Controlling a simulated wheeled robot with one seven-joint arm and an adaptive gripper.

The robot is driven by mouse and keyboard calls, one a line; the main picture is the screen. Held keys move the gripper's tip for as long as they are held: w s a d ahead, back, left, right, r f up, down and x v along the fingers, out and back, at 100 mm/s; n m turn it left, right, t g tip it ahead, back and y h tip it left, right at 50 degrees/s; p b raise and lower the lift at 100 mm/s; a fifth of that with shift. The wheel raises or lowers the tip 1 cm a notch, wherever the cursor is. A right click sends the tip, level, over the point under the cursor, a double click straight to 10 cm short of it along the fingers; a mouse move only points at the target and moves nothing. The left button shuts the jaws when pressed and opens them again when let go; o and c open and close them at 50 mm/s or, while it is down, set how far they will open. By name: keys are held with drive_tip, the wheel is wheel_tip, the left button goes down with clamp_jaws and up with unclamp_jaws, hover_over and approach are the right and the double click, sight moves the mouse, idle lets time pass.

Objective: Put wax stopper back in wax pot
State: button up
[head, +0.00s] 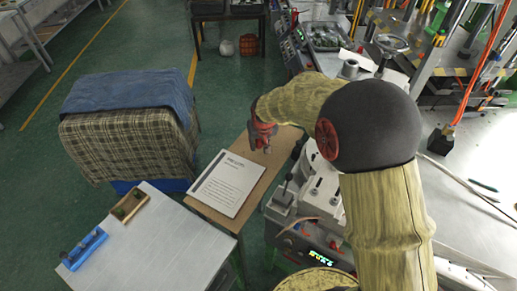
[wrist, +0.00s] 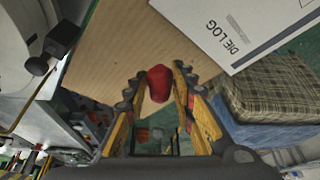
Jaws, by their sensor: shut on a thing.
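My gripper (wrist: 158,88) has its yellow fingers on either side of a red rounded piece, which I take to be the wax stopper (wrist: 158,82). The gripper is shut on it. In the head view my gripper (head: 265,146) hangs over the brown board beside the grey machine, and the stopper cannot be made out clearly there. The wax pot is not clearly identifiable. A round, brass-coloured rim (head: 318,280) shows at the bottom edge.
A white printed sheet (head: 229,183) lies on the brown board (head: 190,205). A lever (head: 287,186) rises from the machine beside it. A chair with plaid and blue cloth (head: 128,130) stands to the left. A blue rack (head: 84,249) and wooden tray (head: 129,206) sit on the grey table.

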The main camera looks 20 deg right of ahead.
sight(259, 154)
drive_tip(key=shift+w+d+f, duration=0.1)
drive_tip(key=shift+w+f, duration=0.5)
drive_tip(key=shift+f, duration=0.1)
drive_tip(key=shift+f+b, duration=0.3)
drive_tip(key=shift+f, duration=1.25)
drive_tip(key=shift+f, duration=0.15)
drive_tip(key=o, duration=1)
drive_tip(key=shift+o, duration=0.4)
